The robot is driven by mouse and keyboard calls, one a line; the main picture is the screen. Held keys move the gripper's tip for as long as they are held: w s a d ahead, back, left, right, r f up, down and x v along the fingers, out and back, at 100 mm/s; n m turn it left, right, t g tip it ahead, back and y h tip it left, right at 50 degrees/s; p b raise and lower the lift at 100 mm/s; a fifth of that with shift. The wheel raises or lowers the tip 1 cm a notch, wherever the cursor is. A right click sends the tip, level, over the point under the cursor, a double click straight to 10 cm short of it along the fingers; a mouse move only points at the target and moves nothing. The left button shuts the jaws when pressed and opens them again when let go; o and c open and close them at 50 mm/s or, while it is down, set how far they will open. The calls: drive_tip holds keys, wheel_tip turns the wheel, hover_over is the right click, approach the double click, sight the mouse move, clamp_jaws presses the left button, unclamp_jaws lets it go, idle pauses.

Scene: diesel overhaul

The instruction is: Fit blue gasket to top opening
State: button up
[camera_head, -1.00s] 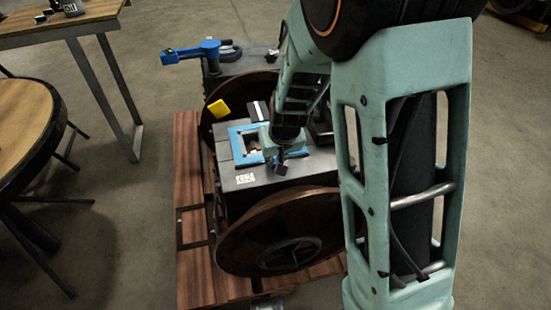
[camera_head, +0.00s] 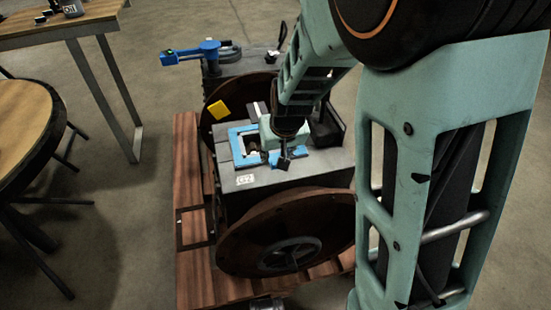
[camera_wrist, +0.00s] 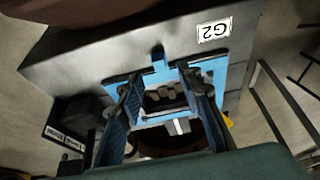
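The blue gasket (camera_head: 240,160) is a flat square frame lying on top of a grey block (camera_head: 315,172) marked G2, around the top opening (camera_head: 254,146). In the wrist view the gasket (camera_wrist: 238,72) surrounds the dark opening (camera_wrist: 165,97), with a small tab on one side. It looks flat and roughly square to the block; whether it is fully seated, I cannot tell. My gripper (camera_head: 285,160) is over the gasket's right side. In the wrist view my gripper (camera_wrist: 158,82) has its fingers spread apart across the opening, above or against the frame. Nothing shows clamped between them.
A yellow piece (camera_head: 218,109) and a blue-handled tool (camera_head: 195,52) are behind the block. Rusty wheels flank the block on a wooden pallet (camera_head: 195,270). A round stool (camera_head: 25,125) and a table (camera_head: 85,22) stand left, with open floor between.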

drive_tip(key=v, duration=0.7)
drive_tip(key=shift+r, duration=0.3)
drive_tip(key=shift+s+d, duration=0.1)
drive_tip(key=shift+s, duration=0.05)
